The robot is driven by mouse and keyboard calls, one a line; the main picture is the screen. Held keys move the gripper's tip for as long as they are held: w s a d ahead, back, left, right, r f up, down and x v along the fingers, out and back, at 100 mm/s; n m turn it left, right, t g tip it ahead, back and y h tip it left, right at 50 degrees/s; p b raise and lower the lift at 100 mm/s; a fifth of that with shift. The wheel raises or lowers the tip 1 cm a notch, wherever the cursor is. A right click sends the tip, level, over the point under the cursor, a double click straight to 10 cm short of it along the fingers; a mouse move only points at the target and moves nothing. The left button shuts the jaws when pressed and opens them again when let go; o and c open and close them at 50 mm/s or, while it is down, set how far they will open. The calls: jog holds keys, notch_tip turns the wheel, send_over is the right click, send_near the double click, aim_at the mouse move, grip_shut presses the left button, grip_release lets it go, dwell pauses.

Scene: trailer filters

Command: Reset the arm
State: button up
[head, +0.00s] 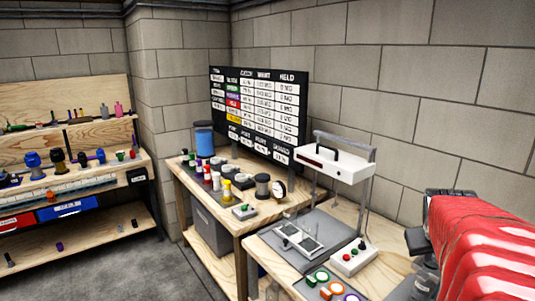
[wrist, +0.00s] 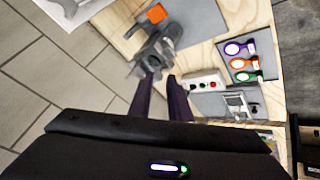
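In the wrist view the two dark fingers of my gripper (wrist: 161,78) stand apart, with a gap between them and nothing seen held. Past the fingertips is a grey clamp-like device (wrist: 158,50) on the wooden bench; I cannot tell whether the fingers touch it. In the head view my red-covered arm fills the lower right, over the right end of the bench (head: 370,275). The gripper's fingers cannot be made out in the head view.
A white-topped stand (head: 335,165) rises from the bench. A button box (head: 353,257) and coloured rings (head: 318,278) lie in front. An orange block (wrist: 156,13) lies near the clamp-like device. A board (head: 258,110) stands behind a second table; shelves are at left. Open floor lies lower left.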

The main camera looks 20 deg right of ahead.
jog(key=w+a+r+n+t, duration=0.25)
jog(key=w+a+r, duration=0.2)
jog(key=a, duration=0.35)
jog(key=w+a+r+n+t, duration=0.2)
jog(key=w+a+r+n, duration=0.15)
jog(key=w+a, duration=0.35)
jog(key=s+a+f+y, duration=0.2)
jog(key=s+a+f, duration=0.2)
jog(key=a, duration=0.5)
jog(key=s+a+f+g+y, duration=0.1)
jog(key=s+a+f+y, duration=0.1)
jog(key=a, duration=0.7)
jog(key=s+a+f+g+y, duration=0.1)
jog(key=s+a+f+y, duration=0.1)
jog(key=s+a+f, duration=0.3)
jog(key=s+a, duration=0.1)
jog(key=a, duration=0.3)
jog(key=shift+a+f+y, duration=0.3)
jog(key=shift+a+y, duration=0.05)
jog(key=shift+y, duration=0.05)
